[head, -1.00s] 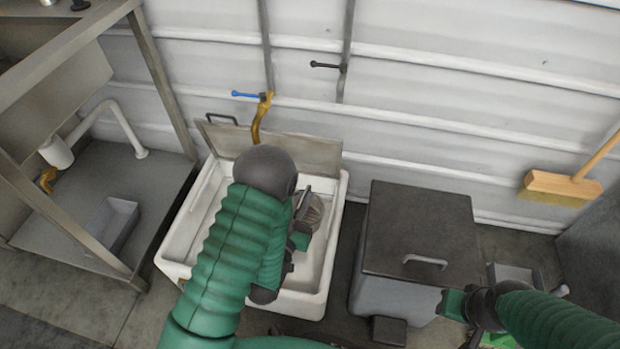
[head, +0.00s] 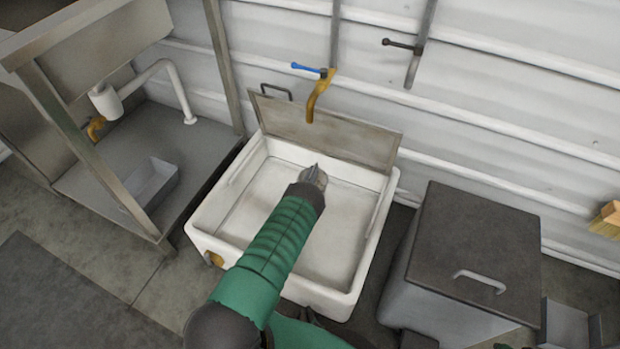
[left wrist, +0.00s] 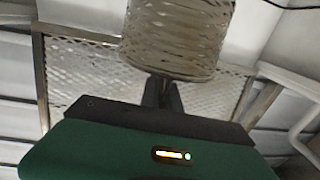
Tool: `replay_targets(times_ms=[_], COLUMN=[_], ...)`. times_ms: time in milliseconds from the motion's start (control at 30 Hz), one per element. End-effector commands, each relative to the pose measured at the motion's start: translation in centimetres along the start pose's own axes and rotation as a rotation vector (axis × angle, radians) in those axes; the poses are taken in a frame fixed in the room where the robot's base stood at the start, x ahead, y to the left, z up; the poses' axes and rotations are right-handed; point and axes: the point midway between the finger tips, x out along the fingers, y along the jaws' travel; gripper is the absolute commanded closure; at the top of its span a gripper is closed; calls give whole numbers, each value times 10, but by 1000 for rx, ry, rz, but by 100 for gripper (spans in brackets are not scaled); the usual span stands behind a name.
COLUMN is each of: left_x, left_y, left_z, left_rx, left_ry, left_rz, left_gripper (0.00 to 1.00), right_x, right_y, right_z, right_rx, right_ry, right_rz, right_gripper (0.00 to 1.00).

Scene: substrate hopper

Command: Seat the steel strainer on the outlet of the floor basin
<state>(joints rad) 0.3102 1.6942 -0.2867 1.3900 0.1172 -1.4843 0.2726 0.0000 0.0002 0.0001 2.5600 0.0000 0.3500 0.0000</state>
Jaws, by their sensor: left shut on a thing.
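The floor basin (head: 203,233) is a white rectangular tub with its lid tilted up at the back. My left gripper (head: 312,183) is over the middle of the basin, seen mostly from behind. It is shut on the steel strainer (left wrist: 178,38), a woven metal mesh cylinder. In the left wrist view my left gripper's dark fingers (left wrist: 161,93) meet the strainer's near end. In the head view only a small part of the strainer (head: 321,177) shows past the gripper. I cannot make out the outlet inside the basin; my arm hides part of the floor.
A dark-lidded bin (head: 470,240) stands at the right. A metal sink stand (head: 150,212) with a grey tray (head: 153,182) is at the left. A brass fitting (head: 214,259) sits on the basin's front wall.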

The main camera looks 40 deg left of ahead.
Motion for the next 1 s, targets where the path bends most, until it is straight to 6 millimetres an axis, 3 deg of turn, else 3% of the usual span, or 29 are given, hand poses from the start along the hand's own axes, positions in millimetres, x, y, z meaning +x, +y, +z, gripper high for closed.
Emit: replay_targets(times_ms=[100,267,700,1000], left_x=[4,5,5,5], left_y=[-11,-12,-12,-11], left_z=[12,20,76,82], left_rx=[-3,-4,-5,-4], left_ry=[2,2,3,3], left_rz=[-10,-11,-11,-10], left_gripper=[100,100,100,100], right_x=[5,11,61,65], right_y=[0,0,0,0], right_z=[1,2,14,15], right_rx=[0,0,0,0], right_ry=[0,0,0,0], right_rz=[0,0,0,0], right_gripper=[67,67,67,67])
